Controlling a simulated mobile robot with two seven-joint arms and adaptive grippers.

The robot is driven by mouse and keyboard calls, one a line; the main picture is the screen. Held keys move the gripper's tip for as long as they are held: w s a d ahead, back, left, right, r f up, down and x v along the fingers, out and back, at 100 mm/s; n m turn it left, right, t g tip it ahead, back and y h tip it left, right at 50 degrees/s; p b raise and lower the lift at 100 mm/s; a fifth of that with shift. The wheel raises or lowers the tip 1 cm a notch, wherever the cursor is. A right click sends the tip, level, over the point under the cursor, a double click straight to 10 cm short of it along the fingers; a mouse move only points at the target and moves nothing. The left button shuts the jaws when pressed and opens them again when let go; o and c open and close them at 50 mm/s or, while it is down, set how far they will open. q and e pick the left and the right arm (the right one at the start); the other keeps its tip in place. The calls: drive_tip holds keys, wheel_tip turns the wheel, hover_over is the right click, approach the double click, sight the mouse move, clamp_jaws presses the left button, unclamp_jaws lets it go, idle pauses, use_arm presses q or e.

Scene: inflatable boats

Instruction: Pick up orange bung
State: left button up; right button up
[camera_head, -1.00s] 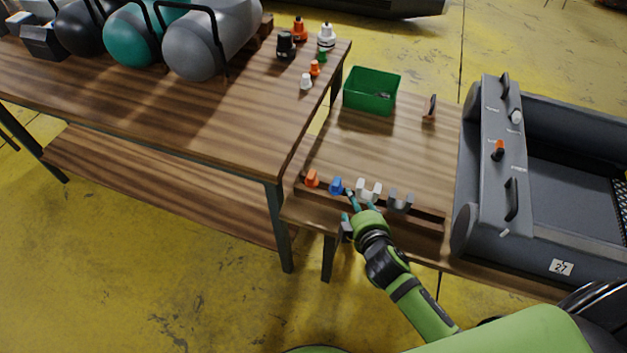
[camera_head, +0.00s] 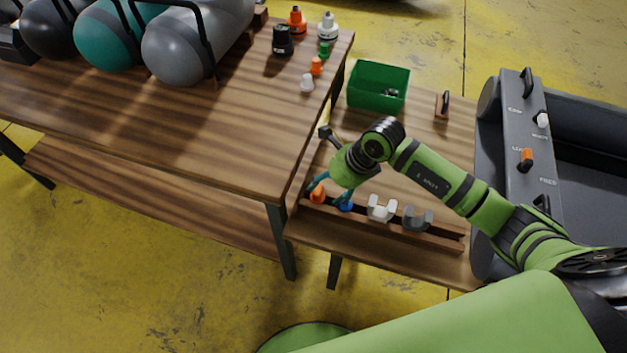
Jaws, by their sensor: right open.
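An orange bung (camera_head: 318,196) sits at the left end of the wooden rack (camera_head: 440,238) on the low table. A blue piece (camera_head: 346,205), a white piece (camera_head: 381,209) and a grey piece (camera_head: 417,217) stand to its right in the same rack. My right gripper (camera_head: 332,190) is open and points down over the rack's left end. One teal finger is close to the orange bung and the other is by the blue piece, partly hiding it. I cannot tell whether either finger touches. My left gripper is not in view.
A green bin (camera_head: 378,87) stands at the low table's back. A grey inflatable boat (camera_head: 500,200) with an orange valve piece (camera_head: 526,158) lies to the right. The higher table (camera_head: 150,120) at left holds cylinders, a small orange piece (camera_head: 316,66) and other caps.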

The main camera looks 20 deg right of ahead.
sight(320, 190)
drive_tip(key=shift+w+d+f+h, duration=0.15)
drive_tip(key=shift+w+f, duration=0.4)
drive_tip(key=shift+w, duration=0.05)
drive_tip(key=shift+w+d+f+h, duration=0.1)
drive_tip(key=shift+w+f+h, duration=0.05)
drive_tip(key=shift+w+f, duration=0.4)
drive_tip(key=shift+a+f+p, duration=0.15)
drive_tip(key=shift+f+p, duration=0.1)
drive_tip(key=shift+p, duration=0.05)
drive_tip(key=x, duration=0.3)
drive_tip(key=shift+a+f+p, duration=0.2)
drive_tip(key=shift+f+p, duration=0.05)
drive_tip(key=shift+p, duration=0.1)
drive_tip(key=shift+w+a+f, duration=0.1)
drive_tip(key=shift+w+f, duration=0.05)
drive_tip(key=shift+f, duration=0.2)
drive_tip(key=c, duration=1.2)
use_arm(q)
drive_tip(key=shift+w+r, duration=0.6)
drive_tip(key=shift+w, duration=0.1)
use_arm(e)
drive_tip(key=shift+c, duration=0.3)
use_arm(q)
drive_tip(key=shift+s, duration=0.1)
